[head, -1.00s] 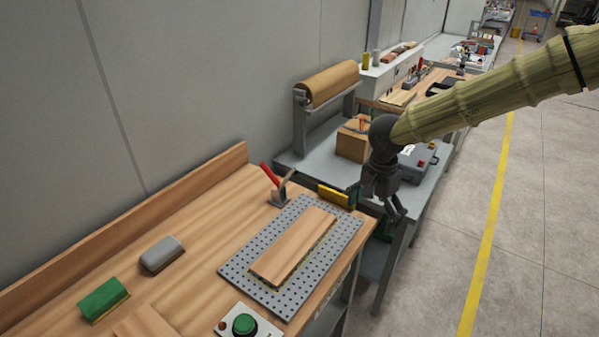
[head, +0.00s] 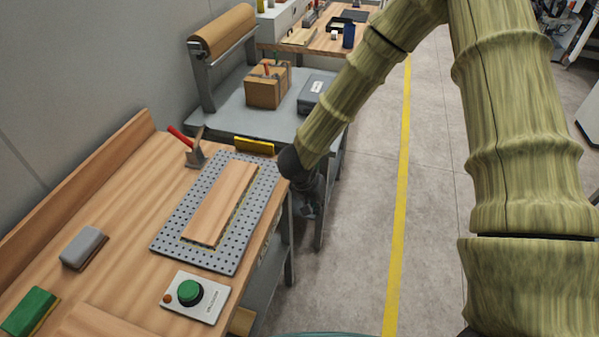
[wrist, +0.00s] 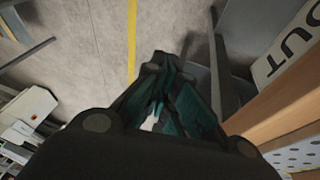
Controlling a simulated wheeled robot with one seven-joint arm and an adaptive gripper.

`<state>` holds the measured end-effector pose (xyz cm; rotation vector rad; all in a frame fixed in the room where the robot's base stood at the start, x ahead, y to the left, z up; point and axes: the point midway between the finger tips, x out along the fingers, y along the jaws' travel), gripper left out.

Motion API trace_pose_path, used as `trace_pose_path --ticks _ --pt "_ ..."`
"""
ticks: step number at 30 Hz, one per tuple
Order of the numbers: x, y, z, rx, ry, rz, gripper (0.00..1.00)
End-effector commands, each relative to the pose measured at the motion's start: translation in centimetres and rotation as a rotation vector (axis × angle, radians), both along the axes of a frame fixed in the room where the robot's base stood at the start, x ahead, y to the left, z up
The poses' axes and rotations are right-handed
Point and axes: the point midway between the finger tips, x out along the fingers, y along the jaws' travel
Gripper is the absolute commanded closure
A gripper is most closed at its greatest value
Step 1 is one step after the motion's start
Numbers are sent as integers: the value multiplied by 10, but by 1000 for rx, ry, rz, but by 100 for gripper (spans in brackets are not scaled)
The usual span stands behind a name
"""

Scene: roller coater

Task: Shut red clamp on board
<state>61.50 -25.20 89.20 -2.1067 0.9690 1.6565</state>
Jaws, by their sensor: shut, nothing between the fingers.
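The red clamp (head: 181,138) stands at the back edge of the perforated plate, its red handle tilted up and to the left above a grey base. The wooden board (head: 221,203) lies flat on the grey perforated plate (head: 235,258). In the head view my gripper (head: 309,208) hangs off the right edge of the bench, low and apart from board and clamp. In the wrist view my gripper (wrist: 158,108) has its fingers together with nothing held. The clamp is not in the wrist view.
A yellow block (head: 254,146) sits behind the plate. A green button box (head: 198,297) is at the front, a grey block (head: 84,247) and a green block (head: 30,312) at the left. A grey side table (head: 228,117) with a cardboard box (head: 268,88) stands behind. The aisle floor is clear.

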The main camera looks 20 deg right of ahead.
Motion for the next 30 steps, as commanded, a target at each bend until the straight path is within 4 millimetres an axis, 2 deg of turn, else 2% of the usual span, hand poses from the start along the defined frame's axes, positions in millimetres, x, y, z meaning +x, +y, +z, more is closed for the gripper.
trace_pose_path --ticks 1,6,11,15,21,24,27,30 --pt "-12 -3 -21 -22 1 40 100" --pt "-48 -10 -74 -55 -14 171 100" --pt "-91 -8 -118 -37 -8 299 100" --pt "-136 -2 -152 11 19 408 100" --pt "-211 10 -188 122 91 545 100" --pt "-248 16 -198 182 136 593 100" --pt "-276 20 -203 231 174 629 100" --pt "-296 23 -205 265 202 649 100"
